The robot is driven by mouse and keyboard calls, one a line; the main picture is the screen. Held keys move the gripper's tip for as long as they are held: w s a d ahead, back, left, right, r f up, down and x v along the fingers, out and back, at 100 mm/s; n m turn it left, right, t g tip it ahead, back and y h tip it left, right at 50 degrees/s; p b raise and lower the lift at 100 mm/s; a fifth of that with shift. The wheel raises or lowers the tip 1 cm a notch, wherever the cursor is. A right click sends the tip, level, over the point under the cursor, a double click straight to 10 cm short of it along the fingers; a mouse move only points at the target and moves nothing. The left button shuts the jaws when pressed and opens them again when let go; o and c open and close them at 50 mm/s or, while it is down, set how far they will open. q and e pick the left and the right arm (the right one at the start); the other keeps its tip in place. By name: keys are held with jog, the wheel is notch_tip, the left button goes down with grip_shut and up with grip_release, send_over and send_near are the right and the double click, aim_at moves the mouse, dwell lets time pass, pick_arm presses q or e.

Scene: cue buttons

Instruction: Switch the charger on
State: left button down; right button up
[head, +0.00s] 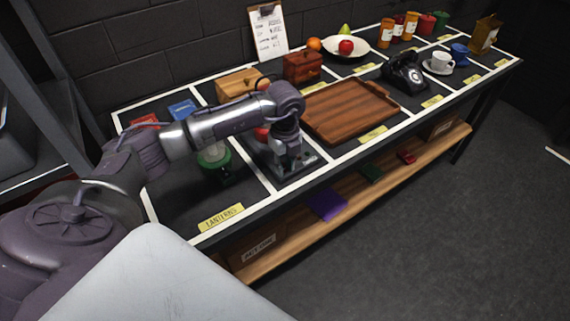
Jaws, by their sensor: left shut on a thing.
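A dark, low device (310,162), which looks like the charger, sits in a table section just left of the wooden tray. My left gripper (287,158) points down over this device, its fingers low at the top of it. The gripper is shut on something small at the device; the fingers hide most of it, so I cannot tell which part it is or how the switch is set. My right gripper is not in view.
A green lantern (213,155) stands left of the device, behind the "LANTERNS" label (221,216). The wooden tray (350,110) lies close on the right.

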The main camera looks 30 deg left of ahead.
pick_arm(q)
jog(key=shift+a+h, duration=0.15)
jog(key=shift+h, duration=0.25)
jog(key=shift+w+a+r+g+h, duration=0.1)
jog(key=shift+g+h, duration=0.2)
jog(key=shift+h, duration=0.3)
jog(key=shift+w+a+r+g+h, duration=0.1)
jog(key=shift+g+h, duration=0.2)
jog(key=shift+h, duration=0.3)
jog(key=c, duration=1)
grip_release()
jog(key=shift+o, duration=0.2)
